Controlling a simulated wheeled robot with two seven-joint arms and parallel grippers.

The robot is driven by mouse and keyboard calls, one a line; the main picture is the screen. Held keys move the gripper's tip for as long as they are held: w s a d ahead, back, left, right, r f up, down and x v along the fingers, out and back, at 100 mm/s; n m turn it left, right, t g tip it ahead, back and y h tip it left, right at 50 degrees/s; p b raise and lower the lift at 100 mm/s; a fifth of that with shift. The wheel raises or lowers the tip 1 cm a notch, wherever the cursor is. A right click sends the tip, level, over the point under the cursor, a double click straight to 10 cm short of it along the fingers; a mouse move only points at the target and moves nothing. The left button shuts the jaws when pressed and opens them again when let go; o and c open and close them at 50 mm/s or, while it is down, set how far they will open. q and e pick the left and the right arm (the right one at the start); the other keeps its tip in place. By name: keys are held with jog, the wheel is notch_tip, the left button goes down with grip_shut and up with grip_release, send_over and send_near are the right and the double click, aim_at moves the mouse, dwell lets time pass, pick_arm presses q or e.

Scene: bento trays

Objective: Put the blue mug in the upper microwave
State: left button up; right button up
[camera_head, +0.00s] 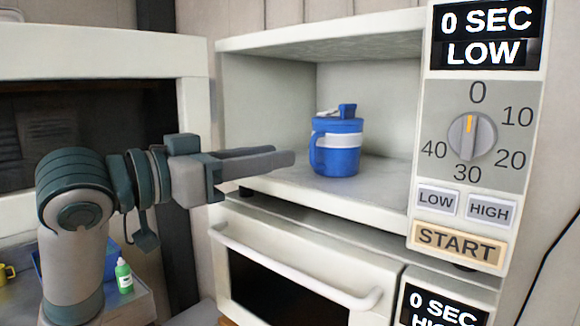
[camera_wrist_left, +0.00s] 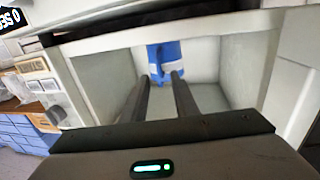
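The blue mug (camera_head: 338,158) stands upright on the floor of the open upper microwave (camera_head: 385,190). It has a white band, a handle on its left side and a small blue and grey part on top. In the left wrist view the mug (camera_wrist_left: 165,60) shows just beyond the fingertips, inside the microwave. My left gripper (camera_head: 284,155) is at the microwave's opening, left of the mug, with its fingers pointing toward it. In the left wrist view the fingers of my left gripper (camera_wrist_left: 162,78) are apart with nothing between them. My right gripper is out of view.
A lower microwave (camera_head: 300,270) with a closed, handled door is beneath. The upper control panel (camera_head: 475,135) reads 0 SEC LOW. A green bottle (camera_head: 123,276) and a yellow mug (camera_head: 6,273) are at lower left. The microwave's side walls bound the space around the mug.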

pick_arm(q)
jog(key=b+v, duration=0.1)
jog(key=v, duration=0.3)
jog(key=shift+s+a, duration=0.25)
jog(key=shift+a, duration=0.05)
dwell(0.4)
